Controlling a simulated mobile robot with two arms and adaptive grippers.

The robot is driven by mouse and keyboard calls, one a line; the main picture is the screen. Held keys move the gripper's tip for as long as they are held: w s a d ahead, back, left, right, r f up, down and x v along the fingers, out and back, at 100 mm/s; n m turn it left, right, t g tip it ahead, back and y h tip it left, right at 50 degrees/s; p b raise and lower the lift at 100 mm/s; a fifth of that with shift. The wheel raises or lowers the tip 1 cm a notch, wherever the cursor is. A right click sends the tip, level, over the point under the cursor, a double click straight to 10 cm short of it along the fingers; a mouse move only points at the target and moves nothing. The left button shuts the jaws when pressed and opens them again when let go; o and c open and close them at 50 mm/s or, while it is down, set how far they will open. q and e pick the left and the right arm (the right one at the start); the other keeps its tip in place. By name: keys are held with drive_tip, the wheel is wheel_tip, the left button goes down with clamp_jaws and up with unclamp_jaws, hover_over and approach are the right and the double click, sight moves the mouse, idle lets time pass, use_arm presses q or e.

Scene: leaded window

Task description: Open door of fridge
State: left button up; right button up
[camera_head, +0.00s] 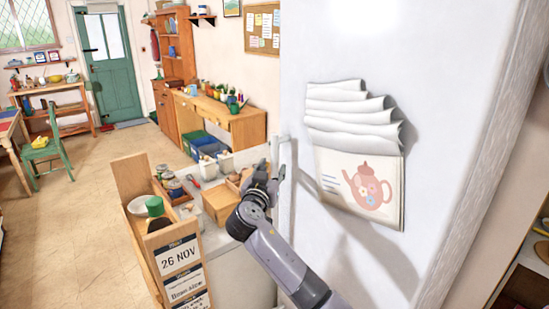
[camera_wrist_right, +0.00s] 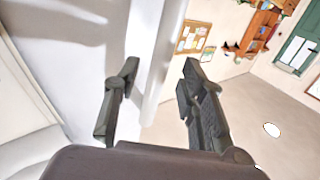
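The fridge (camera_head: 440,50) is the large white upright surface filling the right of the head view, with papers hung on it; its door looks shut. A pale vertical handle (camera_head: 284,146) stands at its left edge. My right gripper (camera_head: 266,172) is at this handle, its arm rising from below. In the right wrist view my right gripper (camera_wrist_right: 157,90) has its two dark fingers spread apart. A white vertical bar, apparently the handle (camera_wrist_right: 163,65), shows between them, with no clear contact on either finger. My left gripper is not in view.
A wooden rack with a date sign (camera_head: 180,255) and a counter with boxes and jars (camera_head: 220,204) stand close left of my right arm. A teapot-printed paper (camera_head: 362,190) hangs on the fridge. Open floor (camera_head: 75,225) lies further left, with a green chair (camera_head: 43,150).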

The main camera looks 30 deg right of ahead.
sight(274, 166)
drive_tip(key=shift+p+x, duration=0.45)
drive_tip(key=shift+x, duration=1.45)
drive_tip(key=shift+c, duration=0.3)
clamp_jaws()
drive_tip(key=shift+f, duration=0.1)
